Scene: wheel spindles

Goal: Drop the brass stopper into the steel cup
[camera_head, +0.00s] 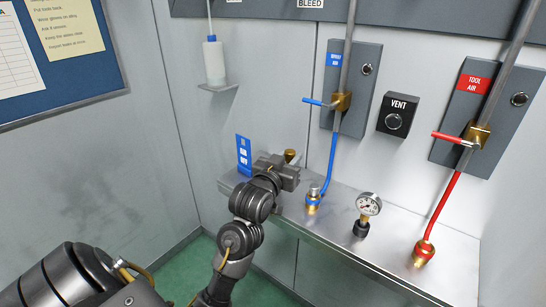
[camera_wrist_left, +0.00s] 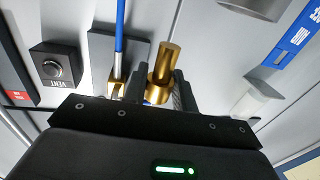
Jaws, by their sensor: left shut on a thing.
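My left gripper (camera_head: 288,175) is above the left end of the steel shelf. It is shut on the brass stopper (camera_head: 290,155), whose brass top shows just behind the fingers. In the left wrist view the stopper (camera_wrist_left: 161,75) stands out between the two fingers (camera_wrist_left: 160,92), a narrow stem above a wider collar. A grey metal cylinder (camera_wrist_left: 250,8), cut off by the top edge of the wrist view, looks like the steel cup. It is apart from the stopper. I cannot make out the cup in the head view, where my arm covers part of the shelf. My right gripper is not in view.
On the shelf (camera_head: 375,250), right of the gripper, stand a blue-hosed brass fitting (camera_head: 312,205), a gauge (camera_head: 368,205) and a red-hosed fitting (camera_head: 424,252). A blue sign (camera_head: 243,155) stands at the left end. A white bottle (camera_head: 214,62) is on the wall.

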